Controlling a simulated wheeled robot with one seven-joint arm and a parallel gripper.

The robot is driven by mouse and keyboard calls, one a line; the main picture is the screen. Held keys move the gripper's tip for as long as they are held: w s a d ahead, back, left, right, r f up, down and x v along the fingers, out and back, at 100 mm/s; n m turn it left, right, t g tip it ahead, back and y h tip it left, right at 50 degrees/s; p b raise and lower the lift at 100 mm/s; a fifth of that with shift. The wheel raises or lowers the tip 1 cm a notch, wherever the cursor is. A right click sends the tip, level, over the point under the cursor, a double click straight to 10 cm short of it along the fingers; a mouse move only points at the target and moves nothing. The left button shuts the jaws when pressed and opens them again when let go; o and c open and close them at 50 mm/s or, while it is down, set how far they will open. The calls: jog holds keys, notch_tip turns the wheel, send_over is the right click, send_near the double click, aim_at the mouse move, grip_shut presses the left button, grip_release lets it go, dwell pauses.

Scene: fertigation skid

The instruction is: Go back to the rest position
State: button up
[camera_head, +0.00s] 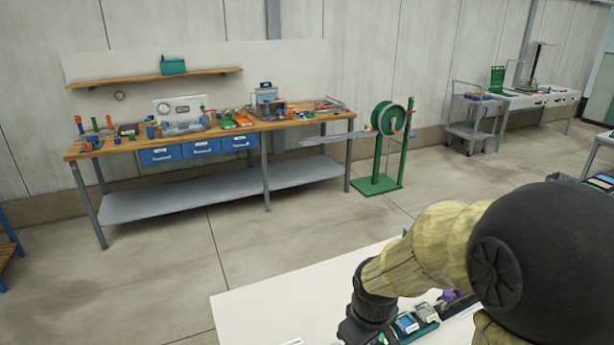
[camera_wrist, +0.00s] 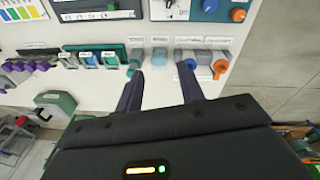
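My gripper (camera_wrist: 160,72) shows in the wrist view with its two dark fingers spread apart. White panel surface shows between them and nothing is held. Its fingertips point at a row of grey fittings (camera_wrist: 203,57) with small labels on a white panel (camera_wrist: 105,105); I cannot tell whether they touch. One fitting has an orange end (camera_wrist: 220,69) and a teal one lies by the left fingertip. In the head view my arm bends down over a white tabletop (camera_head: 265,300) at the lower right, and the fingers are out of frame.
In the wrist view, several green-framed modules (camera_wrist: 92,57) and purple knobs (camera_wrist: 27,66) sit left of the fingers. In the head view, a wooden workbench (camera_head: 215,132) with tools, a green hose reel (camera_head: 385,118) and a cart (camera_head: 470,130) stand farther off. Open floor (camera_head: 150,270) lies between.

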jog(key=s+d+m+t, duration=0.1)
jog(key=s+d+m, duration=0.3)
jog(key=m, duration=0.3)
jog(key=shift+s+r, duration=0.2)
jog(key=shift+s, duration=0.1)
jog(key=shift+d, duration=0.1)
dwell(0.6)
